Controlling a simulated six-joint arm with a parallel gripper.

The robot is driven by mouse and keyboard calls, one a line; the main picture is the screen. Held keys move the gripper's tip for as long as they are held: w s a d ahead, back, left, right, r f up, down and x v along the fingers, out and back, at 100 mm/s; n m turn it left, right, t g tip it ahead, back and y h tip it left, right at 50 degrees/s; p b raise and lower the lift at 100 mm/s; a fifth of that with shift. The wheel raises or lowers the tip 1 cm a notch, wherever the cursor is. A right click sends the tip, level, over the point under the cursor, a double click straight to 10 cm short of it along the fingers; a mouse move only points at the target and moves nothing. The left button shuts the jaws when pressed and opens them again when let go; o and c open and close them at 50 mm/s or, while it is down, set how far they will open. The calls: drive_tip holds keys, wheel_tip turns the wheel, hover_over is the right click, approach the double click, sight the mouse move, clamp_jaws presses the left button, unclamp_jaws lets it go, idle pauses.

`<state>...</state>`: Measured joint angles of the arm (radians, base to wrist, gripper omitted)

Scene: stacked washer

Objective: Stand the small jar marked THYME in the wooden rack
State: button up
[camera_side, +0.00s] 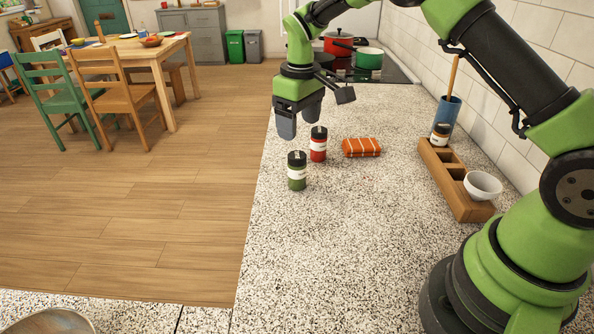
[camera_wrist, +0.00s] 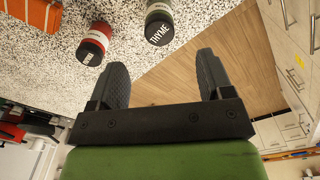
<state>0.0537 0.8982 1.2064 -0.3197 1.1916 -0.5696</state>
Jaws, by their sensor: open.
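The THYME jar (camera_side: 297,173) is green with a dark lid and stands upright on the speckled counter near its left edge. In the wrist view its lid reads THYME (camera_wrist: 159,30). My gripper (camera_side: 300,120) is open and empty, above and beyond the jars in the side view. In the wrist view the jar lies ahead of the gap between my fingers (camera_wrist: 162,72), apart from them. The wooden rack (camera_side: 440,178) is at the right by the tiled wall. A dark-lidded jar (camera_side: 440,136) occupies its far end; a middle compartment looks empty.
A red jar (camera_side: 318,148) stands close behind the THYME jar. A folded orange cloth (camera_side: 361,147) lies to its right. A white bowl (camera_side: 483,186) sits at the rack's near end. A blue utensil holder (camera_side: 448,110) stands behind the rack. The counter's middle is clear.

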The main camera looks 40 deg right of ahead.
sight(299, 168)
wheel_tip(299, 168, down, 6)
drive_tip(key=shift+w+d+r, duration=0.1)
drive_tip(key=shift+w, duration=0.05)
wheel_tip(299, 168, down, 6)
drive_tip(key=shift+r, duration=0.15)
drive_tip(key=shift+c, duration=0.2)
drive_tip(key=c, duration=1)
